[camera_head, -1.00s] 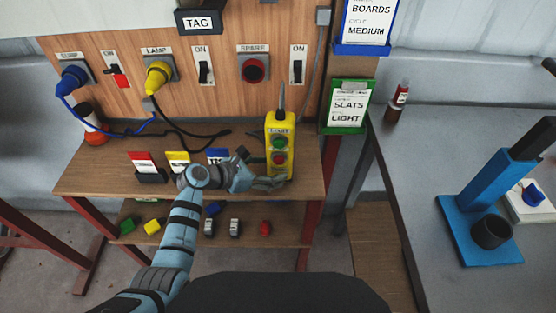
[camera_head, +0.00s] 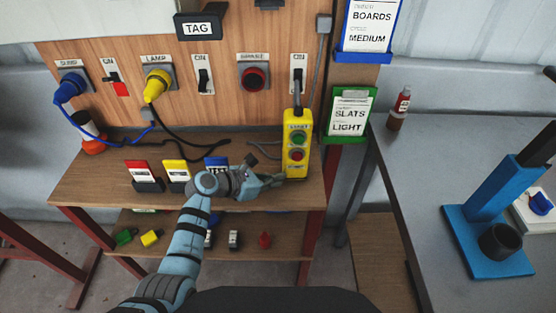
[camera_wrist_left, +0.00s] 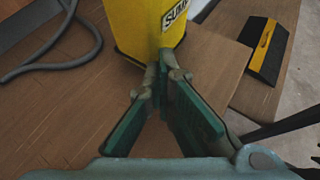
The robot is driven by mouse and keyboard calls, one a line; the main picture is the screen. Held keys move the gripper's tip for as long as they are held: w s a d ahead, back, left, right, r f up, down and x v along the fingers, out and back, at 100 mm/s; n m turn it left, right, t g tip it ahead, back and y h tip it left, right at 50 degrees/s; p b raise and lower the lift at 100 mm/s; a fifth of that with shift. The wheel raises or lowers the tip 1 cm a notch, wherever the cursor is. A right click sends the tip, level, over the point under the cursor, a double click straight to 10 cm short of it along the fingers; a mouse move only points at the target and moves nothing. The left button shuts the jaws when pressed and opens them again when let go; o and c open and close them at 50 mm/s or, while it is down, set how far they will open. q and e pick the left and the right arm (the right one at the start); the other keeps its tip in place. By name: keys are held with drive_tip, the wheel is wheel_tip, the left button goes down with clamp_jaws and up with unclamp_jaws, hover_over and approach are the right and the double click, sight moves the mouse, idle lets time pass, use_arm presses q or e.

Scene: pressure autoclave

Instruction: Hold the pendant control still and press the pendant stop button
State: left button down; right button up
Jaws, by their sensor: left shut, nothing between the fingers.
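The yellow pendant control (camera_head: 305,168) is upright at the right end of the wooden shelf, with a grey cable at its top. Its face carries a green button (camera_head: 298,138) above a red stop button (camera_head: 296,154). My left gripper (camera_head: 276,180) is shut and empty, low at the pendant's left side. In the left wrist view the closed fingertips (camera_wrist_left: 165,65) are at the lower part of the pendant (camera_wrist_left: 145,25), touching or very close. My right gripper is not in view.
The wooden shelf (camera_head: 105,185) holds red, yellow and blue cards left of my gripper. Blue and yellow plugs, switches and a red round knob (camera_head: 254,78) are on the panel behind. A grey bench (camera_head: 430,150) with a blue stand (camera_head: 490,205) is at right.

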use_arm(q)
drive_tip(key=c, duration=0.8)
unclamp_jaws()
